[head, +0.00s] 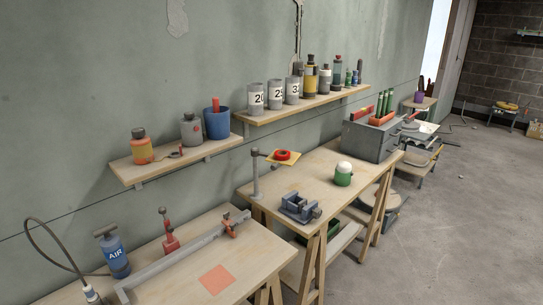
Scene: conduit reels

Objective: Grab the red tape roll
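The red tape roll (283,155) lies flat on a small yellow-orange plate (294,160). The plate is held at the arm of a grey upright stand (256,178) near the back left corner of the middle wooden table (310,178). The roll is a small red ring with a dark centre, and nothing covers it. Neither of my grippers is in the head view.
A blue-grey vise (299,207) and a green-and-white container (343,175) stand on the same table. A grey toolbox (370,139) is at its far end. A wall shelf (300,108) with cans hangs behind. The concrete floor (450,230) on the right is open.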

